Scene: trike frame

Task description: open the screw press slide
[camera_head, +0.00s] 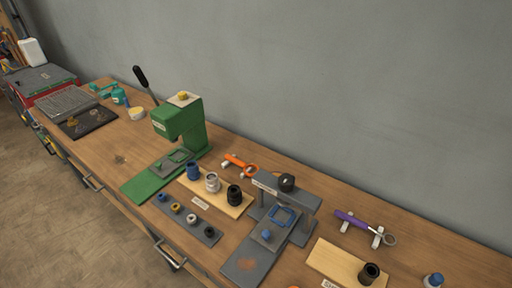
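A grey press with a round black knob on top (287,182) stands on the workbench right of centre, and I take it to be the screw press. Its grey base plate (243,266) reaches toward the front edge of the bench. A grey slide with a small blue knob (267,235) lies on that base. A blue square frame (284,217) sits just behind the slide, under the press's top arm. I cannot tell how far the slide is pulled out. Neither of my grippers is in view.
A green lever press (188,128) stands to the left on the wooden bench (120,160). Several bushings stand on a wooden board (232,209) between the presses. An orange-handled tool (238,162) lies behind, and a purple-handled tool (352,219) lies to the right. The wall closes off the back.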

